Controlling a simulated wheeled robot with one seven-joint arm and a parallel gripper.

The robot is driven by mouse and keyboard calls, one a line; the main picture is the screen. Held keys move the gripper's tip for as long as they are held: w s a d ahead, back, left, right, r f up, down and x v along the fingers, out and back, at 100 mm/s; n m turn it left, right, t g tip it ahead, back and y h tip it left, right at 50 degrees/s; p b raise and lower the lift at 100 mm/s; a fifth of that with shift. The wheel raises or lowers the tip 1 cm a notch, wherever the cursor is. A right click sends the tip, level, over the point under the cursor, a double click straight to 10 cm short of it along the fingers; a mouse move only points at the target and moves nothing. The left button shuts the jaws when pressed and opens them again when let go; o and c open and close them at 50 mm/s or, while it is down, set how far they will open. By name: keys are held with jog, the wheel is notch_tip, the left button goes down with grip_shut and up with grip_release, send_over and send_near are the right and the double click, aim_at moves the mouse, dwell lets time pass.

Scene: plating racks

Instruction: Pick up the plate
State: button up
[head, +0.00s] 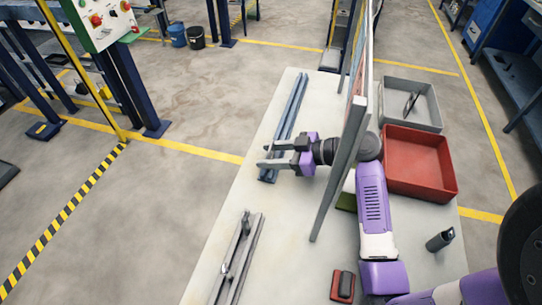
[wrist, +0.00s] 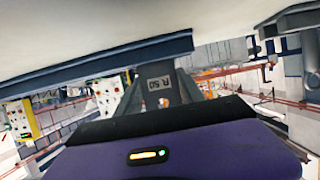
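My gripper (head: 268,156) reaches left over the pale table, above or beside the far blue-grey rail (head: 291,108). Its two grey fingers stand apart with a gap between them, and I see nothing held. In the wrist view, its purple body fills the bottom, with a grey part marked "R 50" (wrist: 160,84) beyond it. I cannot make out a plate with certainty. A thin dark piece (head: 411,102) stands in the grey bin (head: 425,126), but I cannot tell what it is. A nearer rail (head: 236,262) has a small upright part on it.
A tall thin panel (head: 338,170) stands on the table (head: 215,245), close beside my arm. A red bin (head: 425,192) sits to its right. A dark cylinder (head: 440,240) and a red block (head: 343,287) are near the front. The left part of the table between the rails is clear.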

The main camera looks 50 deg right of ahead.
aim_at(272, 146)
grip_shut()
jog(key=shift+r, duration=0.15)
notch_tip(272, 146, up, 3)
jog(key=shift+r+p, duration=0.15)
jog(key=shift+p, duration=1.05)
jog(key=s, duration=0.6)
jog(key=s+d, duration=0.1)
jog(key=s, duration=1.1)
jog(key=shift+d+p, duration=0.15)
jog(key=shift+p, duration=0.25)
jog(key=shift+c, duration=0.2)
grip_release()
grip_shut()
